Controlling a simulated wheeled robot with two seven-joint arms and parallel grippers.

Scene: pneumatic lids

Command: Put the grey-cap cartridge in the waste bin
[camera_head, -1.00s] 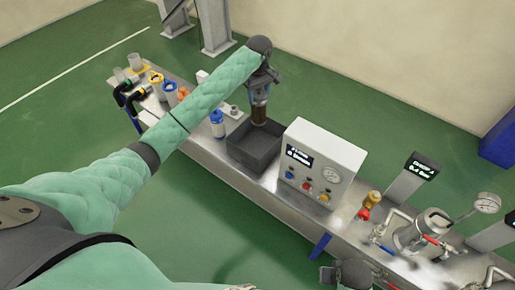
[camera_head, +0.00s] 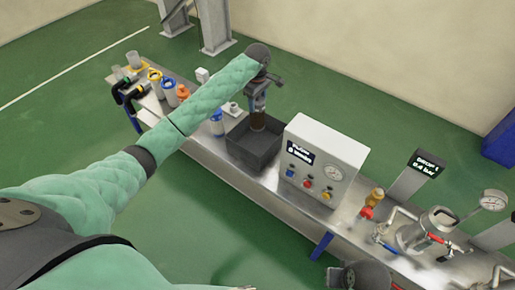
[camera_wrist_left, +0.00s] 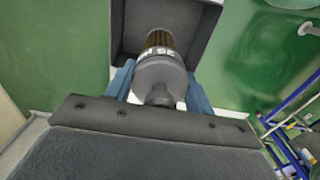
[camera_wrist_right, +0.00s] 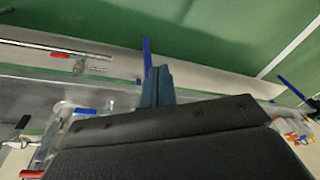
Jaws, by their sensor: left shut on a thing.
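The grey-cap cartridge (camera_wrist_left: 160,72) has a round grey cap and a brown, ribbed body with white lettering. My left gripper (camera_head: 259,92) is shut on its cap end. The cartridge hangs roughly upright, brown end (camera_head: 258,119) down, at the mouth of the waste bin (camera_head: 242,155), a dark open box. In the left wrist view the bin's wall (camera_wrist_left: 203,35) surrounds the brown end. Whether the cartridge touches the bin cannot be told. My right gripper (camera_wrist_left: 160,72) is not in that view; its fingers look together and empty in the right wrist view (camera_wrist_right: 158,86).
A white control box (camera_head: 325,158) with buttons and a gauge stands right of the bin. A blue-capped cartridge (camera_head: 217,123) stands left of it. Several coloured cartridges (camera_head: 169,92) stand at the bench's far left. A metal vessel (camera_head: 425,230) with valves stands at the right.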

